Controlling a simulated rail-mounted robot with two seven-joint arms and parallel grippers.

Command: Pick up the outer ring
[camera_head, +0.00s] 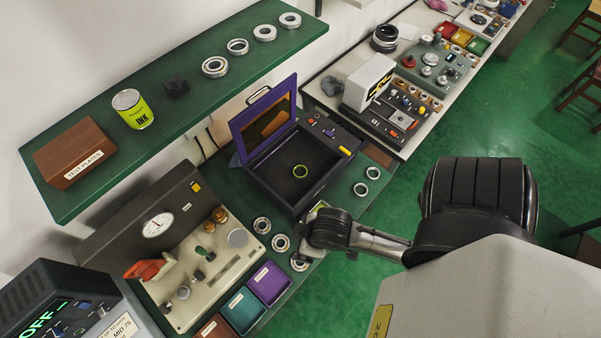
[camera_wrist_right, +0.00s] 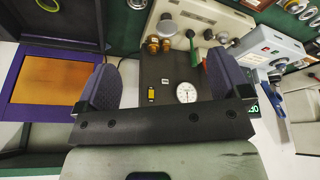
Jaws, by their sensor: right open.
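Several metal rings are in the head view; I cannot tell which is the outer ring. My left gripper is out of view.
The green shelf (camera_head: 190,108) above holds several rings, a can (camera_head: 132,109) and a brown box (camera_head: 74,153). A gauge machine (camera_head: 200,262) stands left of the bench rings. Teal (camera_head: 240,311) and purple (camera_head: 269,284) bins sit at the bench's front.

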